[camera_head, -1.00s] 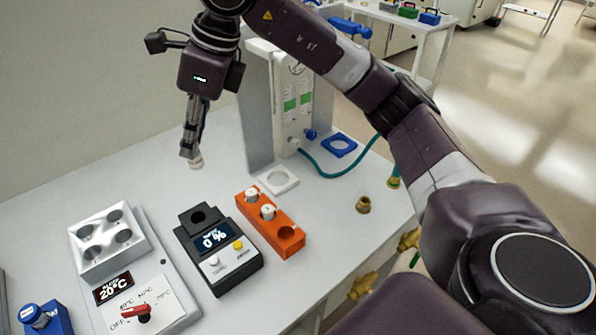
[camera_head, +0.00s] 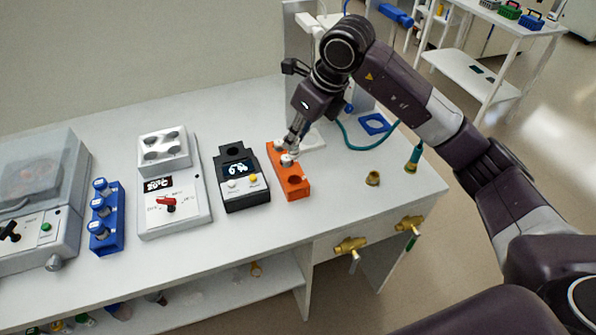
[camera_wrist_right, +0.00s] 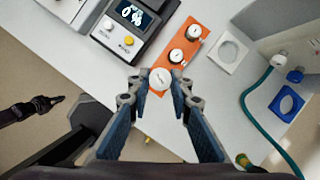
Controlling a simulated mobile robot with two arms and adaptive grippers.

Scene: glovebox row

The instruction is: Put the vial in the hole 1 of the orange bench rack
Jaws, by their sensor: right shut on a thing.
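The orange bench rack (camera_head: 303,191) stands on the bench, and its near hole shows empty in the head view. In the right wrist view the rack (camera_wrist_right: 205,24) shows two white-capped vials standing in it. My right gripper (camera_head: 290,152) is over the rack. In the right wrist view it (camera_wrist_right: 160,82) is shut on a white-capped vial (camera_wrist_right: 160,77), which overlaps the near part of the rack. Its lower end is hidden, so I cannot tell its height over the rack. What seems to be my left gripper (camera_wrist_right: 48,103) shows small and dark at the left.
A black meter (camera_head: 241,179) stands close left of the rack. Left of it are a white heater block (camera_head: 175,206), a blue rack (camera_head: 107,218) and a centrifuge (camera_head: 40,195). A blue ring holder (camera_head: 375,124), a green hose and a brass piece (camera_head: 373,178) lie to the right.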

